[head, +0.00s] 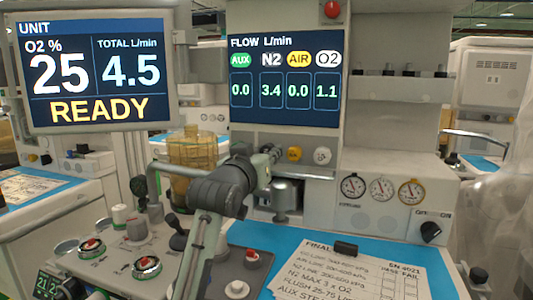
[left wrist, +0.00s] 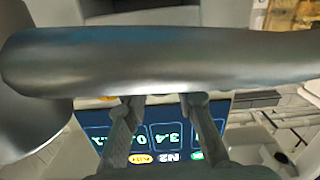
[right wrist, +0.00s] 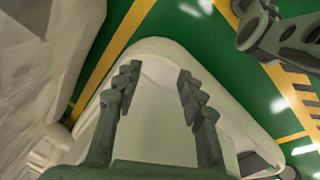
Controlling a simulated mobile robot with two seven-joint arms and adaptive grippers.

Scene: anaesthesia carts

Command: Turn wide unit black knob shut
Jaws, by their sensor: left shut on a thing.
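My left gripper (head: 268,162) reaches the knob row under the flow display (head: 285,82), at the place below the N2 column. It is shut on the black knob there, which its fingers hide. The display reads N2 3.4, O2 1.1, AUX and AIR 0.0. The yellow knob (head: 294,154) and white knob (head: 322,156) sit just right of the gripper. In the left wrist view a grey metal bar (left wrist: 170,62) covers the fingertips (left wrist: 163,97). My right gripper shows only in the right wrist view (right wrist: 157,80), open and empty.
The unit screen (head: 95,70) reads READY, O2 25, total 4.5. A silver cylinder (head: 288,196) hangs below the knobs. A checklist (head: 345,272) lies on the blue worktop with a small black object (head: 346,248). Gauges (head: 382,188) and another black knob (head: 430,231) are at right.

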